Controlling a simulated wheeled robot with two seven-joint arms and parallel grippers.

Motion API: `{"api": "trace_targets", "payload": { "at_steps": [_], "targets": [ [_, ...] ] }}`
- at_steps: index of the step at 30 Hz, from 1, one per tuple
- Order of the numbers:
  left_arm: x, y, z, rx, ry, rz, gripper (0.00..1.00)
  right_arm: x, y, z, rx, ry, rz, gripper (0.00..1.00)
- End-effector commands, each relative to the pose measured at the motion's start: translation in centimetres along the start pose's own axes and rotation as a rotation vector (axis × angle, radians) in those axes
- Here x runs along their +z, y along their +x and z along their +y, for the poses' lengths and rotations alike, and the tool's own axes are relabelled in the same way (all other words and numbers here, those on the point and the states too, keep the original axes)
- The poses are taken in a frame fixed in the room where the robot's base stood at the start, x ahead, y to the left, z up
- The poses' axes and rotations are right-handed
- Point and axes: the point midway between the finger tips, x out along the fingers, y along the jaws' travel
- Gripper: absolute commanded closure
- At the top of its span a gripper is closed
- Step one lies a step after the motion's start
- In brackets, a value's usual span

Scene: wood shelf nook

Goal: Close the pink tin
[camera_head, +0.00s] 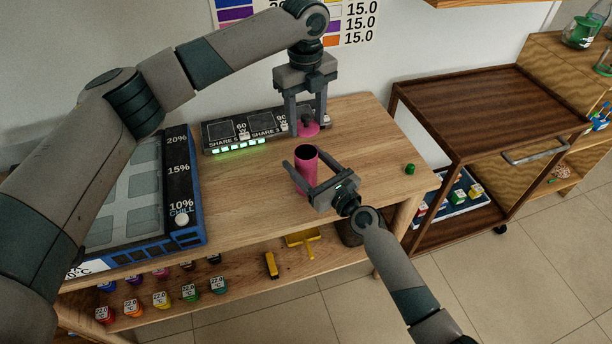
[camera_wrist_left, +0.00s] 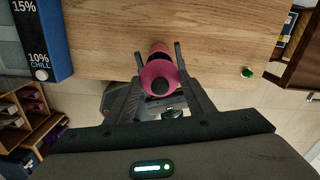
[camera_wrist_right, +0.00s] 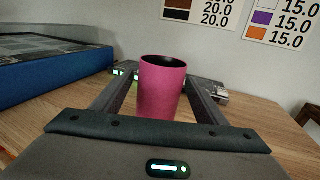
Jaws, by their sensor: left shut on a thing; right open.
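The pink tin (camera_head: 305,172) stands upright on the wooden table, its dark mouth open at the top. In the right wrist view the tin (camera_wrist_right: 162,95) stands between the fingers of my right gripper (camera_head: 312,160), which is open around it. My left gripper (camera_head: 308,124) points down and is shut on the dark knob of the pink lid (camera_head: 312,131). It holds the lid above the table, behind the tin in the head view and apart from it. In the left wrist view the lid (camera_wrist_left: 158,72) partly hides the tin.
A display device with green lights (camera_head: 240,146) stands at the table's back. A large blue-sided tray unit (camera_head: 190,190) fills the left. A small green object (camera_head: 410,169) lies near the right edge. A brown trolley (camera_head: 470,100) stands to the right.

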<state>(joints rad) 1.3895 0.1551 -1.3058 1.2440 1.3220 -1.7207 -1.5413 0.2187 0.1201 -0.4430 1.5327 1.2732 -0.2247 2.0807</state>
Motion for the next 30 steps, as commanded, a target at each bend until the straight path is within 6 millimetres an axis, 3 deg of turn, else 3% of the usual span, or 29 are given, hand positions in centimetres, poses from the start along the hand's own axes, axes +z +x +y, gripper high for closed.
{"api": "trace_targets", "payload": {
  "at_steps": [2, 10, 14, 24, 30],
  "targets": [
    [0.0, 0.0, 0.0, 0.0, 0.0, 0.0, 0.72, 0.0, 0.0, 0.0, 0.0, 0.0, 0.0, 0.33],
    [0.0, 0.0, 0.0, 0.0, 0.0, 0.0, 0.72, 0.0, 0.0, 0.0, 0.0, 0.0, 0.0, 0.96],
    [0.0, 0.2, 0.0, 0.0, 0.0, 0.001, 0.72, 0.0, 0.0, 0.0, 0.0, 0.0, 0.0, 0.96],
    [-0.1, 3.9, 0.0, 0.004, -0.001, 0.002, 0.72, 0.0, 0.0, 0.0, 0.0, 0.0, 0.0, 0.96],
    [0.0, 5.0, 0.0, 0.003, 0.0, 0.0, 0.72, 0.0, 0.0, 0.0, 0.0, 0.0, 0.001, 0.96]
  ]
}}
